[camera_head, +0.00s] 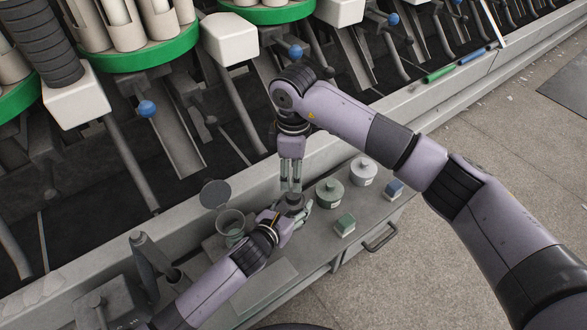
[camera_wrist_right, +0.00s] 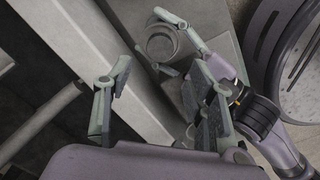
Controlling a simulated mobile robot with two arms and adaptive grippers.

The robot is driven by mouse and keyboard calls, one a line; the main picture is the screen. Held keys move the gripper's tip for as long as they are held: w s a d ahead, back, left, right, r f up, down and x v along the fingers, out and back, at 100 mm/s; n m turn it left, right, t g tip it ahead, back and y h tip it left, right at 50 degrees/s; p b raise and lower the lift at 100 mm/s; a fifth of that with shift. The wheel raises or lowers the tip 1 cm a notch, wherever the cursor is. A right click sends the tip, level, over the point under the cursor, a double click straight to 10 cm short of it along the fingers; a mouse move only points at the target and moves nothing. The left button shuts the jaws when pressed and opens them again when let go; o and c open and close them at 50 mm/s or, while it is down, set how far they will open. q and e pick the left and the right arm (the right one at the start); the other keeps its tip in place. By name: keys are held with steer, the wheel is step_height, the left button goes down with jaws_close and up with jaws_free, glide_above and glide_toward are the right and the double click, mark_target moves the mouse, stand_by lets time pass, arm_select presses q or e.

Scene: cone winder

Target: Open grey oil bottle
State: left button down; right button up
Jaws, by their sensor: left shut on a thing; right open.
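The grey oil bottle (camera_head: 291,201) stands on the workbench, between the two grippers. In the right wrist view its round grey top (camera_wrist_right: 161,46) faces the camera. My left gripper (camera_head: 294,211) is shut around the bottle, with a finger on either side of it. My right gripper (camera_head: 291,184) points down from above and is open. Its fingers are close over the bottle in the head view. In the right wrist view the bottle top lies beyond the open fingers, and nothing shows between them.
Right of the grey bottle stand a green bottle (camera_head: 329,192) and a white bottle (camera_head: 363,171). A green box (camera_head: 345,225) and a blue box (camera_head: 393,189) are nearer the front edge. A container with a raised lid (camera_head: 215,194) is on the left. The winder machine runs behind.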

mark_target(293, 194)
steer(key=shift+f, duration=4)
steer(key=shift+c, duration=0.2)
